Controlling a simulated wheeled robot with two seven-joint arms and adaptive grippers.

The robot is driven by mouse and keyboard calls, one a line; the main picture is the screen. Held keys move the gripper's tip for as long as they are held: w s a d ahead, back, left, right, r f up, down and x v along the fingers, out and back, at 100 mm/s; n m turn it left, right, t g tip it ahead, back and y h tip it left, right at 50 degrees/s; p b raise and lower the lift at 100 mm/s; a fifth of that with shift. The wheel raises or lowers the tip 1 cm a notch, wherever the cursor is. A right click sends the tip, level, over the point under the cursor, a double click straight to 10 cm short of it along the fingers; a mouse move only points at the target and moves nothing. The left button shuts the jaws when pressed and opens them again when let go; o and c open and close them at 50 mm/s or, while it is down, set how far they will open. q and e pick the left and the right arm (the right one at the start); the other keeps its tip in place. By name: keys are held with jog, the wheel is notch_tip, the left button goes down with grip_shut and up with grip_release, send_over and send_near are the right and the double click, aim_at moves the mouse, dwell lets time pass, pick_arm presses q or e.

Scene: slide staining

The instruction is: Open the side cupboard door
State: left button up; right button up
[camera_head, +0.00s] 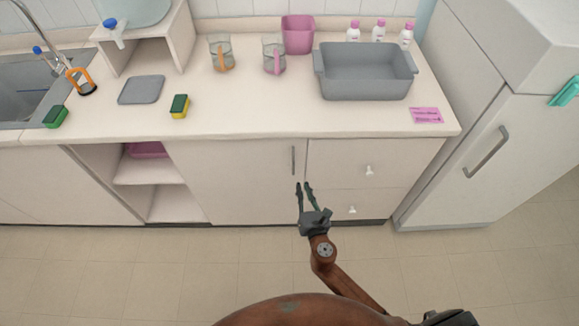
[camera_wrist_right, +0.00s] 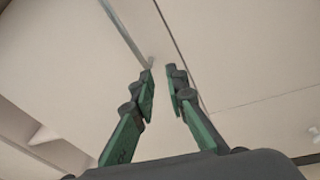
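The cupboard door (camera_head: 240,182) is a pale panel under the counter, and it looks shut. Its handle (camera_head: 293,160) is a thin grey vertical bar near the door's right edge. My right gripper (camera_head: 304,186) is in front of the door, just below the handle, with its two green fingers apart and nothing between them. In the right wrist view the handle (camera_wrist_right: 124,32) runs down from the top to just beyond the open fingertips (camera_wrist_right: 162,78). I cannot tell whether a fingertip touches it. My left gripper is not in view.
Drawers with white knobs (camera_head: 369,170) are right of the door, and open shelves (camera_head: 150,170) are left of it. A fridge (camera_head: 490,150) stands at the right. A grey basin (camera_head: 365,85) sits on the counter. The floor (camera_head: 150,270) in front is clear.

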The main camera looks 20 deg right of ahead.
aim_at(293, 165)
notch_tip(293, 165, up, 6)
jog(key=a+n+t+b, duration=0.1)
jog(key=a+n+t, duration=0.1)
jog(key=n, duration=0.1)
pick_arm(q)
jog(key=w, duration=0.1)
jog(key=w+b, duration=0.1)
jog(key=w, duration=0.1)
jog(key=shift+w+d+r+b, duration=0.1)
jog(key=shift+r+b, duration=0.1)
jog(key=shift+b, duration=0.1)
pick_arm(e)
jog(key=w, duration=0.8)
jog(key=shift+d+f, duration=0.15)
jog(key=shift+d, duration=0.15)
jog(key=shift+c, duration=0.3)
grip_shut()
jog(key=shift+a, duration=0.1)
